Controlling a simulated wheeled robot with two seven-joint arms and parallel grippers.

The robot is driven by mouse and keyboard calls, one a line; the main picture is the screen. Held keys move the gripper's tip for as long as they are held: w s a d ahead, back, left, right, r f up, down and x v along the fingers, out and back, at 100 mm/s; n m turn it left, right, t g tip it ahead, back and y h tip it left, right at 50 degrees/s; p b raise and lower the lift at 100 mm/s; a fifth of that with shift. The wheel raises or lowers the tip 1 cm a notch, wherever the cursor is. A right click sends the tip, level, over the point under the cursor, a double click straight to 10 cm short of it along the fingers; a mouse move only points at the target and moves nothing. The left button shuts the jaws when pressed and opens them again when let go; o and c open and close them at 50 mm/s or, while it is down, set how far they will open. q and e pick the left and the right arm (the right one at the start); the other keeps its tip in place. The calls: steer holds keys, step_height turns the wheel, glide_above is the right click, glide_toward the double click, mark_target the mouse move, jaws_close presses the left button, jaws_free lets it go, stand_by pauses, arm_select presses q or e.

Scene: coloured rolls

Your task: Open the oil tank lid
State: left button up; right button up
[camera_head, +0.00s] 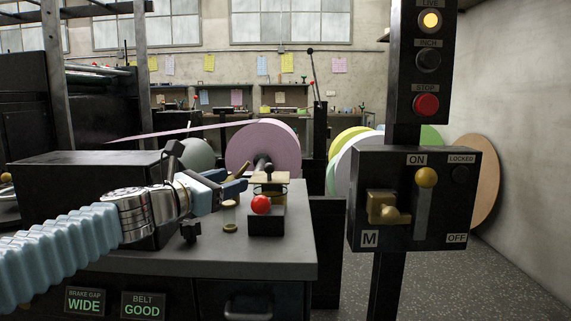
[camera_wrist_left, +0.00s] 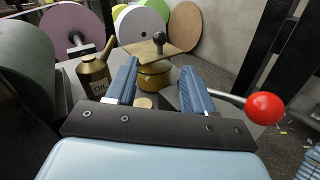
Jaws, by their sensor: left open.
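A brass pot that looks like the oil tank (camera_wrist_left: 155,76) stands on the bench, seen between my fingers in the left wrist view. Above it is a flat brass lid plate (camera_wrist_left: 138,48) with a black knob (camera_wrist_left: 159,41); whether it rests on the pot or is raised, I cannot tell. The plate also shows in the head view (camera_head: 271,180), behind the red ball. My left gripper (camera_wrist_left: 160,66) is open and empty, its fingers pointing toward the pot. In the head view my left gripper (camera_head: 236,183) is just left of the plate. My right gripper is not in view.
A brass can marked OIL (camera_wrist_left: 95,78) stands left of my fingers. A red-ball lever (camera_wrist_left: 262,108) is close on the right. A brass disc (camera_head: 230,228) lies on the grey bench (camera_head: 290,248). A control post (camera_head: 412,200) stands at right; a pink roll (camera_head: 262,140) is behind.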

mark_target(266, 169)
arm_select(q)
steer(key=p+x, duration=0.3)
steer(key=x, duration=1.1)
steer(key=shift+w, duration=0.1)
steer(key=shift+c, duration=0.3)
jaws_close()
